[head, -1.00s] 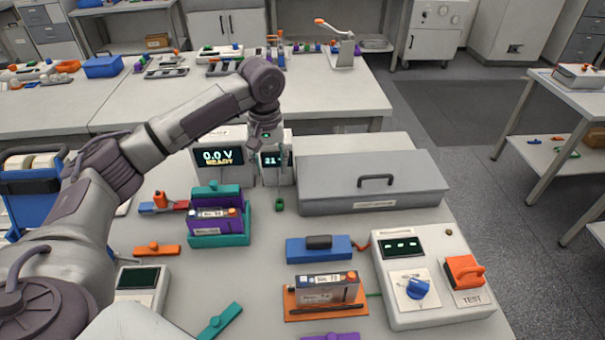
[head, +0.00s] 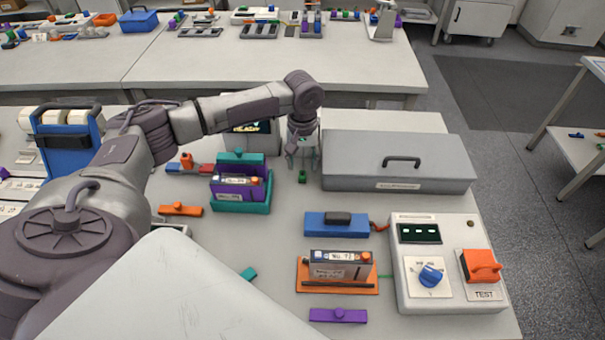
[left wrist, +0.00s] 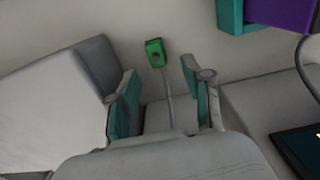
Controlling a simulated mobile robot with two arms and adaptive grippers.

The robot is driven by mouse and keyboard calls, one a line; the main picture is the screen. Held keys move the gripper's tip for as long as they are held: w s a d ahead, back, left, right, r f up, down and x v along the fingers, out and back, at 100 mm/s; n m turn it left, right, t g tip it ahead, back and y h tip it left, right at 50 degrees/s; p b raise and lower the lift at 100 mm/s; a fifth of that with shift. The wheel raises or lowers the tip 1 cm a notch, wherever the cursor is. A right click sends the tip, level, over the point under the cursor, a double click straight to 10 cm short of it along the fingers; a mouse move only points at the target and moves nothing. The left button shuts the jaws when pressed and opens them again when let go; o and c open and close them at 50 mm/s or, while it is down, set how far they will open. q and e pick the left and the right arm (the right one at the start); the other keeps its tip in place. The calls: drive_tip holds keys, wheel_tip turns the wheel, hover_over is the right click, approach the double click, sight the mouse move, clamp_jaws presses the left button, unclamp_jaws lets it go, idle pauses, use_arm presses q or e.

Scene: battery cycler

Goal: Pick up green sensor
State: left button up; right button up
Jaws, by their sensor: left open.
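The green sensor (head: 302,176) is a small green block on the table, between the teal holder and the grey case. In the left wrist view the green sensor (left wrist: 155,52) has a dark round spot and a thin grey cable running from it toward the gripper. My left gripper (head: 301,157) is just behind and above the sensor in the head view, fingers pointing down. In the left wrist view my left gripper (left wrist: 158,90) shows two teal-padded fingers spread apart with nothing between them; the sensor lies beyond the fingertips. My right gripper is not in view.
A grey lidded case (head: 395,160) stands close to the right of the gripper. A teal holder (head: 240,203) with a purple-wrapped battery is to the left. A blue block (head: 337,225), an orange tray (head: 337,288) and a test box (head: 450,262) are nearer the front right.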

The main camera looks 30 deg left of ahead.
sight(303, 170)
use_arm(q)
drive_tip(key=shift+f, duration=1.45)
clamp_jaws()
drive_tip(key=shift+r, duration=0.15)
wheel_tip(303, 170, up, 10)
drive_tip(key=b, duration=0.1)
